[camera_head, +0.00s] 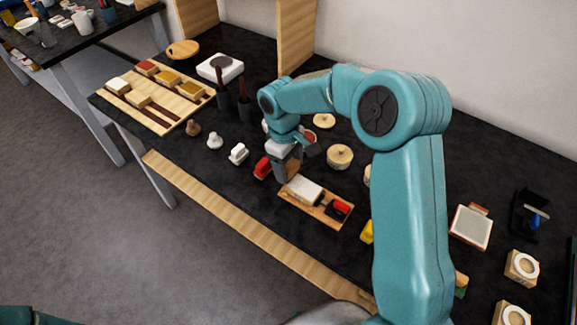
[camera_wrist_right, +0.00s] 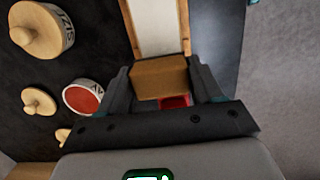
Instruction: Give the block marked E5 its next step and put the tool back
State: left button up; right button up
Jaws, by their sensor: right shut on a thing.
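My right gripper (camera_head: 285,166) is over the middle of the dark bench. It is shut on a tan wooden block-shaped piece (camera_wrist_right: 160,78), which fills the gap between the fingers in the right wrist view. A red piece (camera_head: 262,167) stands just left of the gripper. A wooden tray (camera_head: 321,217) lies right of the gripper, with a white pad (camera_head: 302,190) and a red-and-black piece (camera_head: 340,208) on it. Round wooden blocks (camera_head: 340,156) stand behind the tray. I cannot read E5 on any block. My left gripper is out of view.
White pieces (camera_head: 238,153) and a brown knob (camera_head: 193,127) stand in a row to the left. A wooden board (camera_head: 182,106) with colored pads lies beyond. Dark cups (camera_head: 244,110) hold tools. Blocks with white rings (camera_head: 522,267) and a framed pad (camera_head: 470,227) are at right.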

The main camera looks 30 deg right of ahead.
aim_at(291, 166)
jog(key=shift+s+r+p, duration=0.35)
jog(key=shift+s+r, duration=0.05)
jog(key=shift+r, duration=0.3)
jog(key=shift+w+r+p, duration=0.25)
jog(key=shift+r+p, duration=0.55)
jog(key=shift+r, duration=0.25)
jog(key=shift+s+r+p, duration=0.25)
jog(key=shift+r+p, duration=0.5)
jog(key=shift+r, duration=0.4)
jog(key=shift+w+r, duration=0.15)
jog(key=shift+w, duration=0.05)
jog(key=shift+s, duration=0.1)
